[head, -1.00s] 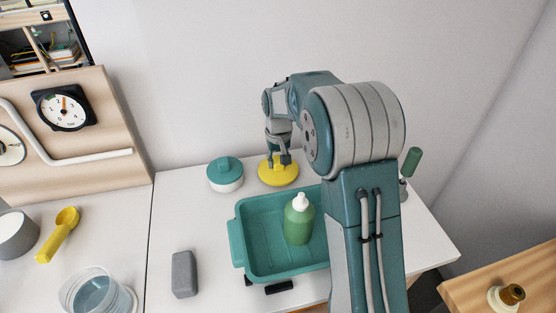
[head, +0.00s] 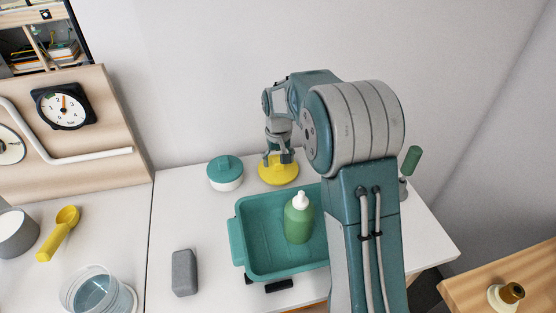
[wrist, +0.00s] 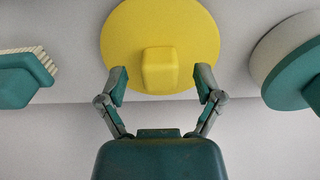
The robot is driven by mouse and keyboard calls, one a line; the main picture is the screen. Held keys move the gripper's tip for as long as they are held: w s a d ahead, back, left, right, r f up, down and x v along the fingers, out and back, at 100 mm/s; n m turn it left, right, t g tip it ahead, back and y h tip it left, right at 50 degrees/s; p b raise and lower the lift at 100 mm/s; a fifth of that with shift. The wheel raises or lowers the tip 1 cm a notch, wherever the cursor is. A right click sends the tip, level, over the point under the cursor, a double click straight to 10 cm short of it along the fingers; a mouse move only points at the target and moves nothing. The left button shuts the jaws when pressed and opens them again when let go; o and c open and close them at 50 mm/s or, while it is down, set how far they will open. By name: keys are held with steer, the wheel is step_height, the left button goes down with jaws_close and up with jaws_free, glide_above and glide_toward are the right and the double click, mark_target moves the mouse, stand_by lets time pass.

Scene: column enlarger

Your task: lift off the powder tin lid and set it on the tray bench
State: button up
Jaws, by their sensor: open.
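A round yellow lid (head: 278,175) with a square knob is at the back of the white bench. I cannot tell whether a tin is under it. It also shows in the wrist view (wrist: 130,40), with its knob (wrist: 160,68) at the centre. My gripper (head: 277,160) is open and empty, pointing down above the yellow lid. In the wrist view, the fingertips (wrist: 161,80) are spread wide either side of the knob, with gaps on both sides. A white tin with a teal knobbed lid (head: 225,165) stands to the left; it shows at the right in the wrist view (wrist: 285,60).
A teal tray (head: 265,250) holding a green bottle (head: 298,222) is in front of the lid. A grey block (head: 184,272) lies left of the tray. A teal brush (wrist: 25,78) shows beside the lid in the wrist view. A wall rises behind the bench.

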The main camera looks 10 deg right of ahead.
steer(key=shift+r, duration=0.15)
steer(key=shift+r, duration=3.85)
steer(key=shift+r, duration=0.1)
step_height(320, 180, up, 12)
